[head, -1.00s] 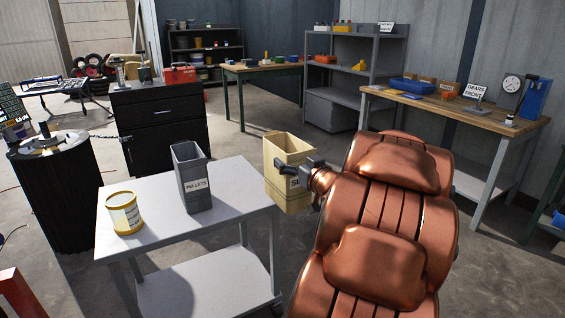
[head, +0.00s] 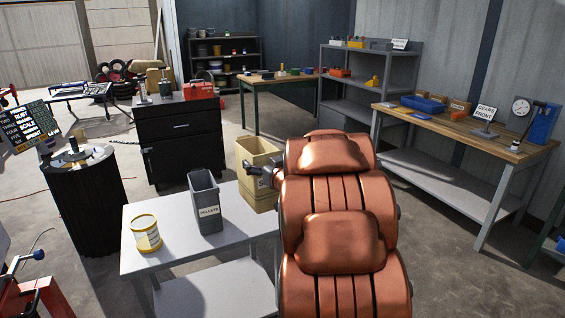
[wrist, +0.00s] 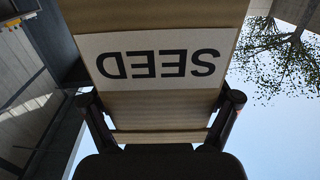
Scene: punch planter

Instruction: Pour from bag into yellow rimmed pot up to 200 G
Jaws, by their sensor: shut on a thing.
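The tan bag (head: 258,160) is upright and open at the top, at the right end of the white table. My gripper (head: 262,175) is shut on its near side, partly hidden behind my copper arm. In the wrist view the bag (wrist: 160,105) fills the middle, with its SEED label upside down between the two fingers of my gripper (wrist: 160,135). The yellow-rimmed pot (head: 146,236), white with a yellow band at the top, stands on the left part of the white table. I cannot tell whether the bag touches the table.
A grey container labelled PELLETS (head: 206,205) stands on the white table (head: 180,258) between pot and bag. A black drum (head: 85,205) is at left, a black cabinet (head: 180,145) behind, and a wooden workbench (head: 470,145) at right.

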